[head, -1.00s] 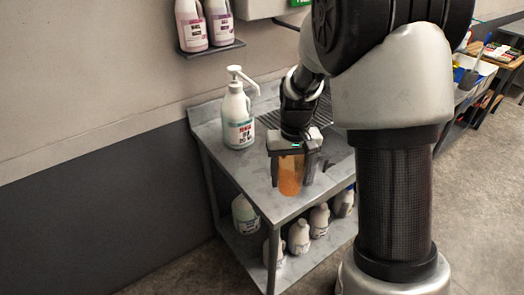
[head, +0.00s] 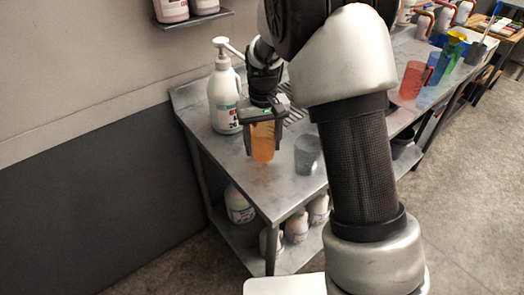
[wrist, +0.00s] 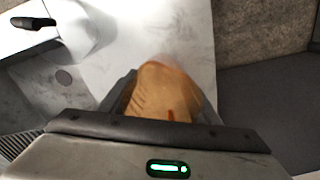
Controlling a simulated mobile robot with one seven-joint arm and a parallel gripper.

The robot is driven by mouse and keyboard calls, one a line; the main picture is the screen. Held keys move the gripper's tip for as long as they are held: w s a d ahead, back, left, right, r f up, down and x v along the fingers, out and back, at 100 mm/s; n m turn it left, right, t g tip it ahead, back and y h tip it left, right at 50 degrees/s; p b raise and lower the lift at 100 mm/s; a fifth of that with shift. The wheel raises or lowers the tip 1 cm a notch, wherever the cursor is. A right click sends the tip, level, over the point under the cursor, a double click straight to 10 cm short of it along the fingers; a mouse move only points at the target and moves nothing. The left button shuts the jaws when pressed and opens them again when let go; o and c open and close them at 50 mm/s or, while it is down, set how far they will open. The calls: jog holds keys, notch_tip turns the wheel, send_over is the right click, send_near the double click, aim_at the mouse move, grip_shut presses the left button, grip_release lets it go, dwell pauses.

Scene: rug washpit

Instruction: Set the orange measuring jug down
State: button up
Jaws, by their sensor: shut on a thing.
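The orange measuring jug (head: 263,146) is upright between the fingers of my gripper (head: 262,128), which is shut on it. In the head view it hangs over the near left part of the grey metal table (head: 262,196); I cannot tell whether its base touches the top. The wrist view shows the jug (wrist: 160,92) between the fingers, with pale tabletop (wrist: 130,40) beyond it. My gripper hides the upper part of the jug in the head view.
A white pump bottle (head: 224,95) stands left of the jug. A clear grey cup (head: 307,153) stands close on its right. A red jug (head: 413,80) and other coloured vessels are farther right. Bottles (head: 297,226) stand on the lower shelf. The table's front corner is bare.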

jog(key=shift+f, duration=1.65)
jog(key=shift+f, duration=0.2)
jog(key=o, duration=1)
jog(key=shift+o, duration=0.2)
jog(key=shift+r, duration=0.1)
